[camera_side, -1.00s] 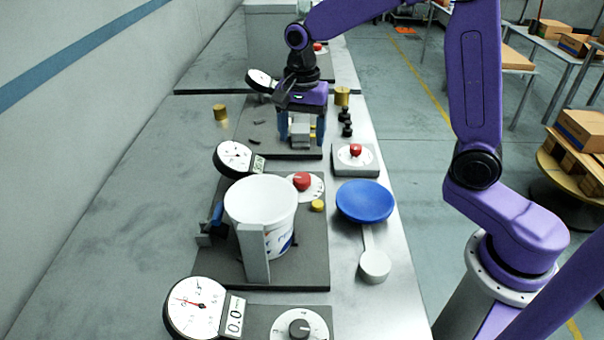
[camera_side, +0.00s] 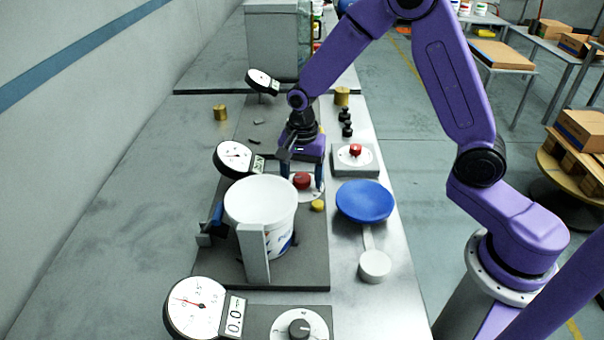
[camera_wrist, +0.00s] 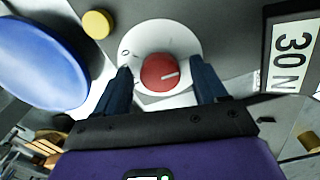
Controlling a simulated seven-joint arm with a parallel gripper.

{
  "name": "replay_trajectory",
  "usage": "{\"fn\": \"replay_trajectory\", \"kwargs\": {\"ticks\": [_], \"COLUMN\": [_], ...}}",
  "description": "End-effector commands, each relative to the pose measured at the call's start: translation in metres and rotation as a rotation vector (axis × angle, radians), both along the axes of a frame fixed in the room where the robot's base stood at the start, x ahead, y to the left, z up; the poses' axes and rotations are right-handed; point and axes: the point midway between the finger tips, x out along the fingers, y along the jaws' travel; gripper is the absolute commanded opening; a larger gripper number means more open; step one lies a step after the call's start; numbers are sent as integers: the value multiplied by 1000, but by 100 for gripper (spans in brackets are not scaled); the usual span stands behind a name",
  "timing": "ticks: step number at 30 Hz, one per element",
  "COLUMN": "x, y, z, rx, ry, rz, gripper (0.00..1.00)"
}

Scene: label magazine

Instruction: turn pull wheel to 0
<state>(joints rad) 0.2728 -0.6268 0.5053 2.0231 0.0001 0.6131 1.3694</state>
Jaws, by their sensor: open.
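A red knob (camera_side: 302,180) sits on a round white dial (camera_side: 317,187) behind the white bucket. In the wrist view the red knob (camera_wrist: 159,72) carries a white pointer line aimed to the right, away from the 0 mark on the dial's left (camera_wrist: 124,52). My gripper (camera_side: 306,178) is over the dial with its fingers down. In the wrist view my gripper (camera_wrist: 161,70) is open, one finger on each side of the knob. I cannot tell whether the fingers touch it. A display (camera_wrist: 290,62) beside the dial reads 30 N.
The white bucket (camera_side: 260,205) stands close in front of the dial. A blue dish (camera_side: 364,200) and a small brass piece (camera_side: 317,206) lie to the right. A round gauge (camera_side: 234,158) stands left of my gripper. Another red knob (camera_side: 355,150) sits on a box behind right.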

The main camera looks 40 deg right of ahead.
Motion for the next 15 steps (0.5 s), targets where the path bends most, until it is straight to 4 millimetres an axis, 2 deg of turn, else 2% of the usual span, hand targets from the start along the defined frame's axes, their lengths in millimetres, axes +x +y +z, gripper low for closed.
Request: {"fn": "replay_trajectory", "kwargs": {"ticks": [2,3,8,15], "x": [0,0,0,0], "y": [0,0,0,0], "z": [0,0,0,0], "rx": [0,0,0,-1], "ry": [0,0,0,1], "rz": [0,0,0,9], "gripper": [72,68,16,15]}}
